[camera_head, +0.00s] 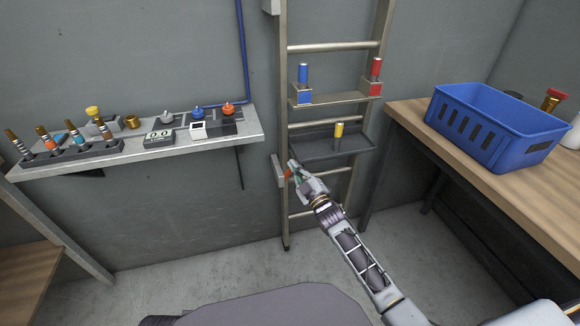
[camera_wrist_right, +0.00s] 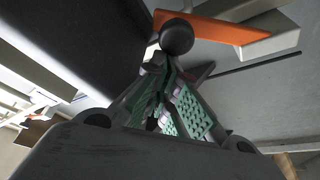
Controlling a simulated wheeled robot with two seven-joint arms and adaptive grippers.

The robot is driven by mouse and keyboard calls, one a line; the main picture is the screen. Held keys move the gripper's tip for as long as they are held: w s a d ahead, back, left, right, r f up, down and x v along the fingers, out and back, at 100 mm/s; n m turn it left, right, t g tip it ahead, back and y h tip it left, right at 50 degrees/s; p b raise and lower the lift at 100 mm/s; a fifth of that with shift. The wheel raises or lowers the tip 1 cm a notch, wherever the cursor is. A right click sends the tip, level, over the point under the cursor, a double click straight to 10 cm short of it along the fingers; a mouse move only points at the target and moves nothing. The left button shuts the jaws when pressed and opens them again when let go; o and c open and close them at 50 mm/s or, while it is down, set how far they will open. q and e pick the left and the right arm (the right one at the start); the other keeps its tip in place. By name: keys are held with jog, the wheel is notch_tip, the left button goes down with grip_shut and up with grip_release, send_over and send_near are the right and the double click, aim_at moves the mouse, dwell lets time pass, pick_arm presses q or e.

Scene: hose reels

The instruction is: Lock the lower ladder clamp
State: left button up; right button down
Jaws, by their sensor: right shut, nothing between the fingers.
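The ladder (camera_head: 284,60) stands against the grey wall. The lower ladder clamp (camera_head: 277,170) is a grey block on its left rail, with an orange lever (camera_head: 287,173) partly hidden by my right gripper (camera_head: 293,166). In the right wrist view the orange lever (camera_wrist_right: 212,30) runs across the top. A dark round knob (camera_wrist_right: 176,37) shows just beyond the fingertips of my right gripper (camera_wrist_right: 163,72). The fingers are shut with nothing between them; I cannot tell whether they touch the knob. My left gripper is out of view.
A dark tray (camera_head: 310,147) with a yellow-topped piece (camera_head: 339,131) and a shelf (camera_head: 333,98) with blue and red pieces cross the ladder above my gripper. A wall shelf (camera_head: 200,142) is at left. A blue crate (camera_head: 500,148) sits on the right bench (camera_head: 410,115).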

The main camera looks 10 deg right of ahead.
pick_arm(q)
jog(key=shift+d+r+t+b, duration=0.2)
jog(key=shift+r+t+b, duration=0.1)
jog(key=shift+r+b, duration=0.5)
pick_arm(e)
jog(key=d+f+m+t+h, duration=0.1)
jog(key=d+f+m+h, duration=0.6)
jog(key=m, duration=0.9)
jog(key=shift+d+f+t, duration=0.25)
jog(key=shift+f+t, duration=0.15)
jog(key=shift+f, duration=0.1)
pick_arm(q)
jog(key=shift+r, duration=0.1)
pick_arm(e)
jog(key=shift+f, duration=0.1)
jog(key=shift+w, duration=0.1)
